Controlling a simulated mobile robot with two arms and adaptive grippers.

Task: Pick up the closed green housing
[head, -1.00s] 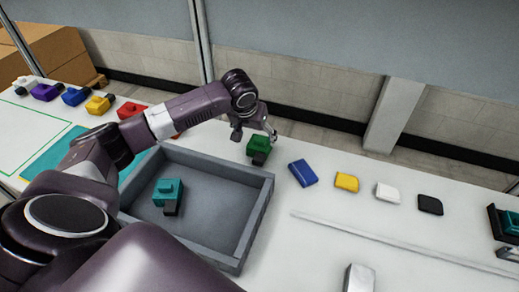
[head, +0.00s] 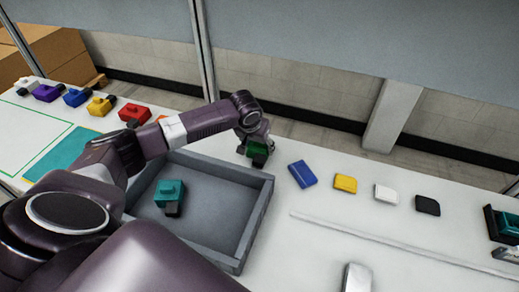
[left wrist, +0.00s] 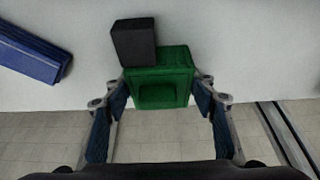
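The green housing (head: 257,150) stands on the white table just beyond the back right corner of the grey tray, with a black block on one side. In the left wrist view the green housing (left wrist: 160,78) lies between the fingers of my left gripper (left wrist: 161,98), and the black block sits at its upper left. Narrow gaps seem to show between the pads and the housing's sides, so the fingers look open around it. In the head view my left gripper (head: 256,138) is right over the housing and partly covers it. My right gripper does not show.
The grey tray (head: 262,205) holds a teal housing (head: 169,192). Blue (head: 302,174), yellow (head: 345,184), white (head: 386,194) and black (head: 428,205) pieces lie to the right. A long pale strip (head: 400,245) crosses the table in front of them.

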